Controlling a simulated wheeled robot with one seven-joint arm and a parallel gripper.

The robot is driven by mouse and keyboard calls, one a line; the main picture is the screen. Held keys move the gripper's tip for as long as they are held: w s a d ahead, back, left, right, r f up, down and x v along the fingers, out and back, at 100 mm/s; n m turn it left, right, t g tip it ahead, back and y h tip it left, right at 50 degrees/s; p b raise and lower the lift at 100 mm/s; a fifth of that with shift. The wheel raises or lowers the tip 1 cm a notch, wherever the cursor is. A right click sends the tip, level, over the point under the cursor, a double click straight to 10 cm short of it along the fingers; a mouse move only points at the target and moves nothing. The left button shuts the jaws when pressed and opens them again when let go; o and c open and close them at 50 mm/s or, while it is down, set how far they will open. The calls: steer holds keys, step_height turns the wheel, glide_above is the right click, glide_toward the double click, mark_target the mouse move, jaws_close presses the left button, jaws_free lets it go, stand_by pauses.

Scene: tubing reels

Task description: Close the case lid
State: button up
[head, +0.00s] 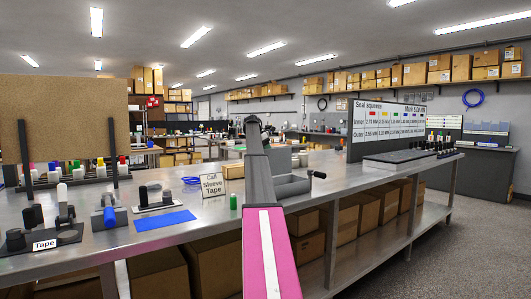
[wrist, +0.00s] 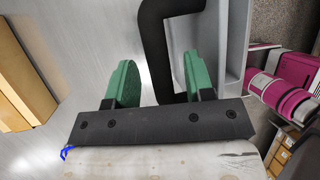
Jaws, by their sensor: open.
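In the wrist view my gripper (wrist: 157,70) is open, its two green-padded fingers spread apart. A thick black bent handle (wrist: 150,45) passes between the fingers, near the right one; I cannot tell whether it touches. A light grey raised panel with a rim (wrist: 230,45), perhaps the case lid, lies to the right of the handle. In the head view a grey body (head: 292,187) with a black knob stands on the bench behind my pink arm, partly hidden; I cannot tell whether it is the case. My gripper cannot be made out there.
A steel bench (head: 185,232) runs across the view. A small green cylinder (head: 233,202), a blue mat (head: 164,220) and a sign (head: 212,185) stand left of my arm. Cardboard boxes (head: 305,246) fill the shelf below. A flat grey unit (head: 398,163) lies at right.

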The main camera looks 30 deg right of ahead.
steer(key=shift+f, duration=0.1)
jaws_close()
steer(key=shift+s, duration=0.1)
